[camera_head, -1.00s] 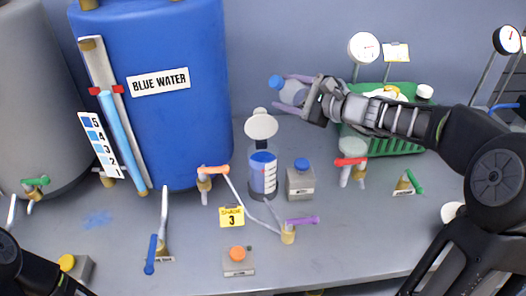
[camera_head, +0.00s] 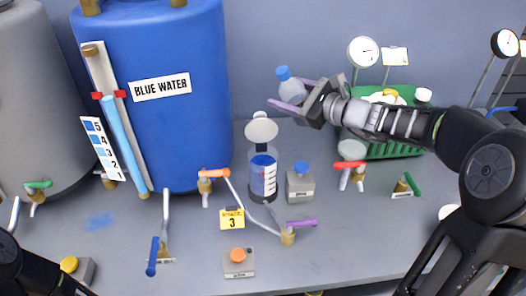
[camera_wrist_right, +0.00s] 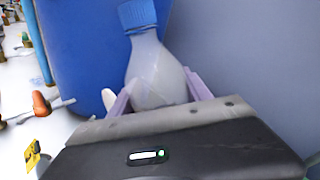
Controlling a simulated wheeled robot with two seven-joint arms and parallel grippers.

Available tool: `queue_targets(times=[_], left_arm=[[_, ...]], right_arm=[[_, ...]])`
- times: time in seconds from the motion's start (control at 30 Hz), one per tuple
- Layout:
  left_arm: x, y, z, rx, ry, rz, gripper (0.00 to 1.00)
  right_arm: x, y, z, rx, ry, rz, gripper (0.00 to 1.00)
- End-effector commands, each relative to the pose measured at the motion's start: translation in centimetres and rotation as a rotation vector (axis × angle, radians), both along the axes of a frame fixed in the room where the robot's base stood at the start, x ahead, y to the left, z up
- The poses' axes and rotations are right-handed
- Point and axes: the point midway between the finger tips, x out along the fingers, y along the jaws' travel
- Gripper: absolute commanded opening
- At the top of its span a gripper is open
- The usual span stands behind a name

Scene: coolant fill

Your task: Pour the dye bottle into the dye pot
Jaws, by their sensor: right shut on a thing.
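The dye bottle (camera_head: 291,90), clear and pale with a blue cap (camera_head: 282,72), is in my right gripper (camera_head: 295,95). The purple fingers are shut around its body, high above the bench. In the right wrist view the bottle (camera_wrist_right: 154,72) stands nearly upright, tilted a little, with its blue cap on top. The clear pot (camera_head: 263,176) with blue liquid and a marked scale stands on the bench, lower left of the bottle. Its round pale lid (camera_head: 261,130) stands raised at the back. My left gripper is out of view.
A big blue tank (camera_head: 160,130) labelled BLUE WATER stands left of the pot. A grey box with a blue knob (camera_head: 300,184) is just right of it. Valves with orange (camera_head: 214,173) and purple (camera_head: 302,223) handles stand near. A green crate (camera_head: 395,150) is behind my right arm.

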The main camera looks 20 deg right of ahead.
Motion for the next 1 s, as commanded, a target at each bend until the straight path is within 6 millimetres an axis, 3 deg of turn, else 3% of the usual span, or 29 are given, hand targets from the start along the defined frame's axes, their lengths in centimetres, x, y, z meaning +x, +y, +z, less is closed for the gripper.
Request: queue_targets(times=[0.2,0.4,1.0], left_arm=[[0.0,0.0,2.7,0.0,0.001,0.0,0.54],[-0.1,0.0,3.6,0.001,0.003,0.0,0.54],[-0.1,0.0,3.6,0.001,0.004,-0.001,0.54]], right_arm=[[0.2,-0.6,2.3,0.288,0.081,-0.001,0.0],[0.3,-0.9,3.1,0.453,0.127,0.0,0.0],[0.3,-1.0,3.0,0.485,0.134,0.0,0.0]])
